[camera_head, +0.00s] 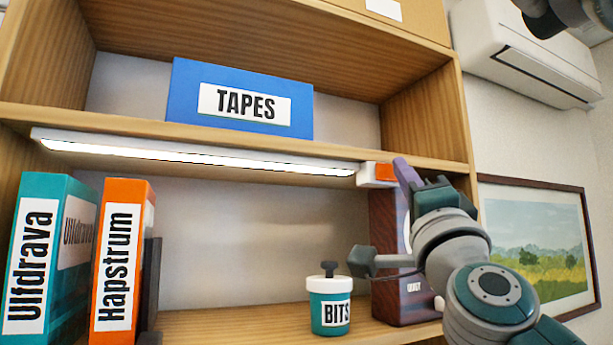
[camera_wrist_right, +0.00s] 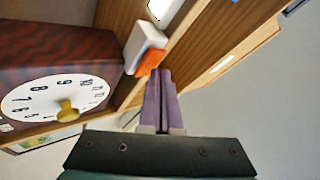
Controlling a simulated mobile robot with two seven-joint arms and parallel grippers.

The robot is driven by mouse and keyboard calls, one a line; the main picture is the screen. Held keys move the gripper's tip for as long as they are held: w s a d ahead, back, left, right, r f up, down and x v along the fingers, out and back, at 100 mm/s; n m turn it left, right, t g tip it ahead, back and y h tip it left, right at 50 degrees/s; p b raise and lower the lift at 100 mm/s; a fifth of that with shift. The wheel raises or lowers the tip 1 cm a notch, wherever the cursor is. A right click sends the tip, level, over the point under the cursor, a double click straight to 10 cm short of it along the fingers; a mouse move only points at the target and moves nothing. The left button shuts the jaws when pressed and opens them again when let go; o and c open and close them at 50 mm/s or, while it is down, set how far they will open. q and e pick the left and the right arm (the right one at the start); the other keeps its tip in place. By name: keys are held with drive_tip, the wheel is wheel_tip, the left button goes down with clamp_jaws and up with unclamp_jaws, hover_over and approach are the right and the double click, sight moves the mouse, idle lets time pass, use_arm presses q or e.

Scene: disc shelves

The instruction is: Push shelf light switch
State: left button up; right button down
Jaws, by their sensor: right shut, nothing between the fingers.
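The shelf light (camera_head: 200,153) is a long white strip under the middle shelf board, and it glows bright white. The switch at its right end is a white box (camera_head: 366,174) with an orange button (camera_head: 384,172). In the right wrist view the orange button (camera_wrist_right: 150,61) is just beyond the fingertips. My right gripper (camera_head: 400,163) has purple fingers pressed together, empty, right beside the orange button. In the wrist view the fingertips (camera_wrist_right: 160,74) overlap the button's edge; I cannot tell whether they touch. My left gripper is not in view.
A dark wooden clock (camera_wrist_right: 62,80) stands below the switch, partly hidden by my right arm in the head view. A BITS jar (camera_head: 329,305), teal binder (camera_head: 40,255) and orange binder (camera_head: 122,265) stand on the lower shelf. A blue TAPES box (camera_head: 190,95) sits above.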

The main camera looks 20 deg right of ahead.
drive_tip(key=s+p, duration=0.3)
drive_tip(key=s, duration=0.3)
drive_tip(key=shift+d+h, duration=0.25)
drive_tip(key=shift+h, duration=0.05)
